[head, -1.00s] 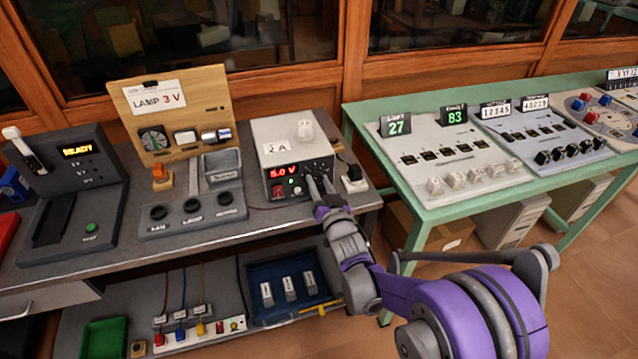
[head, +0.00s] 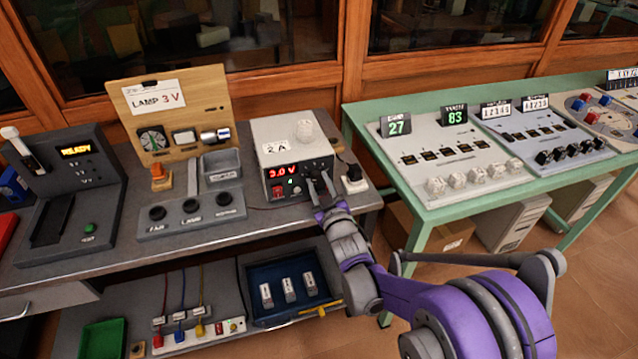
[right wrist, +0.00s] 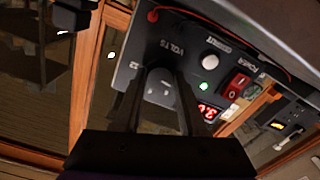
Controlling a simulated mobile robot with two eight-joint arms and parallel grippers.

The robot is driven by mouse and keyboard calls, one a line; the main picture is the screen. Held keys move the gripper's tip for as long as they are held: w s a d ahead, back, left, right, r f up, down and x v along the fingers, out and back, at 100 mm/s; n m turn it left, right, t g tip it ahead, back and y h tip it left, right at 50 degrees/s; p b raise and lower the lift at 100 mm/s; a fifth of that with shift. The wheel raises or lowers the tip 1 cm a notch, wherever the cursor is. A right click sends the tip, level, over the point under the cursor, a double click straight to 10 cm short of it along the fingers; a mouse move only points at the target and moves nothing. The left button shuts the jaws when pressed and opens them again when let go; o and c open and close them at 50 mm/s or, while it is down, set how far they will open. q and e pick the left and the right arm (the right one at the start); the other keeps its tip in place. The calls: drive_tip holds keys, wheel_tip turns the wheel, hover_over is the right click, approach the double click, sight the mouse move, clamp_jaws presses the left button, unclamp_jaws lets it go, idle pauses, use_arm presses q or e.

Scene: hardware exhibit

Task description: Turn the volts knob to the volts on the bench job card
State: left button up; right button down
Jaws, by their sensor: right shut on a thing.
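The job card (head: 158,97) on the wooden board reads "LAMP 3 V". The power supply (head: 292,152) is a light grey box with a black front on the bench, and its red display (head: 283,171) reads 3.0 V. My right gripper (head: 318,184) is at the right of the supply's front, shut on the volts knob. In the right wrist view the two dark fingers (right wrist: 163,85) reach to the knob beneath the VOLTS label (right wrist: 172,48); the knob itself is mostly hidden between them. A green light (right wrist: 204,87) is lit beside it. My left gripper is not in view.
A black plug (head: 353,177) stands right of the supply. A grey switch panel (head: 192,211) lies to its left. The green table (head: 428,212) with counter panels is at the right. A blue tray (head: 262,278) sits on the lower shelf.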

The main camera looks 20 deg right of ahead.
idle(0.5)
drive_tip(key=shift+c, duration=2.3)
unclamp_jaws()
drive_tip(key=shift+s, duration=0.1)
drive_tip(key=s, duration=1)
drive_tip(key=shift+s+d, duration=0.15)
drive_tip(key=shift+s, duration=0.2)
